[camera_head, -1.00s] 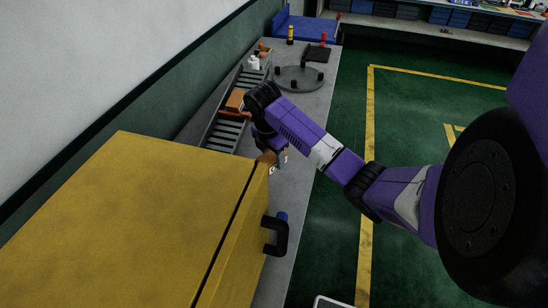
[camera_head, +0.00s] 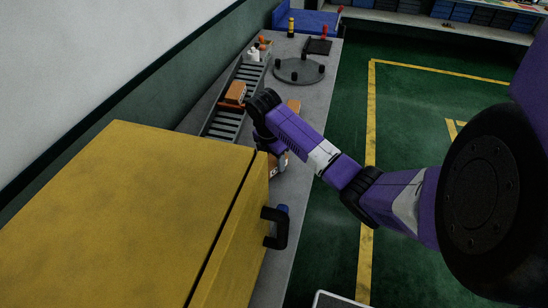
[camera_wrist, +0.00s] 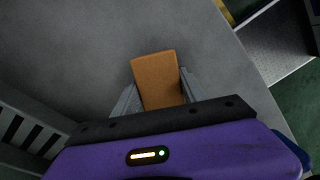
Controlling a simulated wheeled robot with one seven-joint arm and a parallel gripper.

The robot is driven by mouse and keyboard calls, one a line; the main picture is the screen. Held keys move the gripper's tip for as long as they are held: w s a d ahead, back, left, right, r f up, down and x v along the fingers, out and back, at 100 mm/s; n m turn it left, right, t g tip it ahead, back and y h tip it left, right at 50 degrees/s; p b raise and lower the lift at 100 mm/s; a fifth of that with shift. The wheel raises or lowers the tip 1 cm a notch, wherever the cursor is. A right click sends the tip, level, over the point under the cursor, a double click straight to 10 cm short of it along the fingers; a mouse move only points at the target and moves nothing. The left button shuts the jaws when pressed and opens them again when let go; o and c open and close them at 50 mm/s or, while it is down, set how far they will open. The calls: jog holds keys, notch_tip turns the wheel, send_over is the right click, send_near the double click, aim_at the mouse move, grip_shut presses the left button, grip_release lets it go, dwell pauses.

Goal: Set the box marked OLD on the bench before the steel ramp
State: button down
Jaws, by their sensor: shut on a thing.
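My gripper (camera_head: 280,164) is over the grey bench (camera_wrist: 85,50), beyond the yellow cabinet, mostly behind my own arm. In the wrist view its two fingers (camera_wrist: 158,92) are shut on the sides of an orange-brown box (camera_wrist: 156,75). A small part of this box (camera_head: 272,172) shows in the head view beside the cabinet. No marking can be read on it, and I cannot tell whether it touches the bench. The steel ramp (camera_head: 222,128) with dark rollers lies along the wall, left of my gripper. It also shows in the wrist view (camera_wrist: 28,128).
Another brown box (camera_head: 235,92) sits on the ramp. A round grey plate (camera_head: 300,72) with black posts stands farther back. The yellow cabinet (camera_head: 130,215) with a black handle fills the near left.

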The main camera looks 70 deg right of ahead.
aim_at(273, 159)
jog(key=shift+f, duration=0.7)
dwell(0.6)
jog(key=c, duration=0.6)
grip_release()
jog(key=shift+o, duration=0.2)
jog(key=r, duration=0.5)
jog(key=a+r+b, duration=0.1)
jog(key=r, duration=0.1)
jog(key=shift+w+r, duration=0.25)
jog(key=shift+r, duration=0.05)
